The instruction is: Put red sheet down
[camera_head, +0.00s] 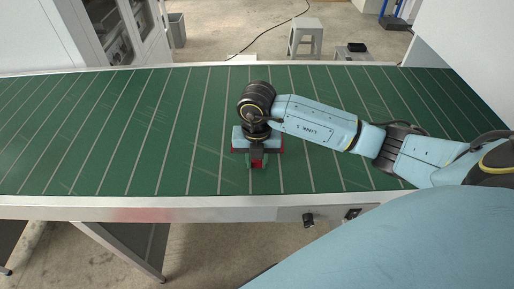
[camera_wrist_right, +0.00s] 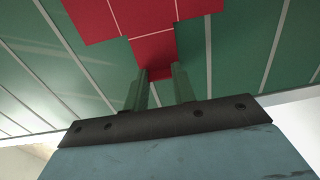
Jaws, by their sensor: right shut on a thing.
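My right gripper (camera_head: 258,164) is over the near middle part of the green conveyor surface (camera_head: 170,130). The red sheet (camera_head: 281,144) is mostly hidden behind the gripper in the head view, with only small red edges showing. In the right wrist view the red sheet (camera_wrist_right: 150,20) has pale crease lines and a stepped outline. The two green fingers of the right gripper (camera_wrist_right: 160,78) are shut on its narrow near tab. The sheet is close above or on the surface; I cannot tell whether it touches. My left gripper is not in view.
The green surface has pale cross lines and is bare to the left and right of the arm. Its metal front edge (camera_head: 130,207) lies close in front of the gripper. A grey stool (camera_head: 305,38) and a bin (camera_head: 177,30) stand on the floor behind.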

